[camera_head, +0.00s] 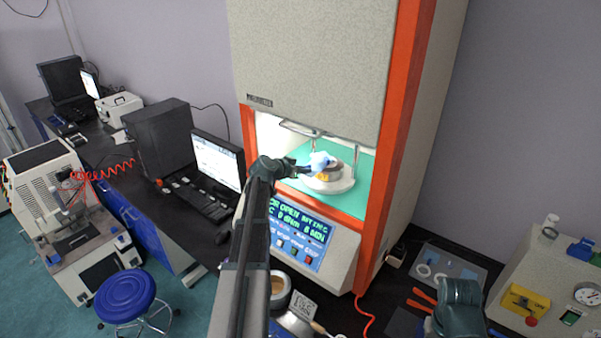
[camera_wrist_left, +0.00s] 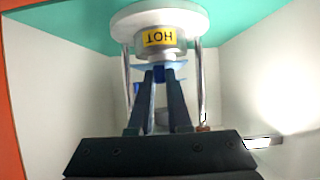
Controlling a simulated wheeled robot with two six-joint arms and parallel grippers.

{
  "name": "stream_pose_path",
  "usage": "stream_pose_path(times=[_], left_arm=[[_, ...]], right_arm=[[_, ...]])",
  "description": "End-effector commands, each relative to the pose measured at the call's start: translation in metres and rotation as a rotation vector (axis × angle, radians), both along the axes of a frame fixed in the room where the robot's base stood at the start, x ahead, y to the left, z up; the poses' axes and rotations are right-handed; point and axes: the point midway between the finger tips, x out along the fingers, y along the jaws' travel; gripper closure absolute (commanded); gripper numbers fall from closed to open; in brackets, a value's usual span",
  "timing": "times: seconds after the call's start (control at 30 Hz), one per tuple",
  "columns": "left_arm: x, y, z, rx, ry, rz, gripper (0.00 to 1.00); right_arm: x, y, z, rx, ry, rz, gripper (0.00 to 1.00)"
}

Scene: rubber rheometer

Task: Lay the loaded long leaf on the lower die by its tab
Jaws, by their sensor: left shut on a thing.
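The lower die (camera_head: 334,175) sits on a white round plate (camera_head: 330,186) inside the open, lit chamber. The die's yellow HOT label (camera_wrist_left: 159,37) reads upside down in the left wrist view. My left gripper (camera_head: 306,169) reaches into the chamber and is shut on the blue tab (camera_wrist_left: 160,90) of the long leaf. The leaf's pale blue sheet (camera_head: 321,159) is over the die in the head view. In the left wrist view its edge lies close against the die; whether it touches cannot be told. My right gripper (camera_head: 460,305) is at the lower right, its fingers hidden.
The orange frame (camera_head: 402,130) and two metal posts (camera_wrist_left: 201,90) stand close around the left gripper. The control panel (camera_head: 298,235) is below the chamber. A tray with white rings (camera_head: 440,272) and a gauge unit (camera_head: 560,285) stand at the right.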

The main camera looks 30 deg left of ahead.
Motion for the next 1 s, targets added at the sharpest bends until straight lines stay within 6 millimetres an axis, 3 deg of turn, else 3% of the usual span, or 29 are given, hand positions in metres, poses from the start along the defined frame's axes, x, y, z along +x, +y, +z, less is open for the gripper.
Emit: stream_pose_path(times=[1.0], left_arm=[[0.059,-0.004,0.0,-0.001,0.0,0.0,1.0]], right_arm=[[0.0,0.0,0.0,0.0,0.0,0.0,0.5]])
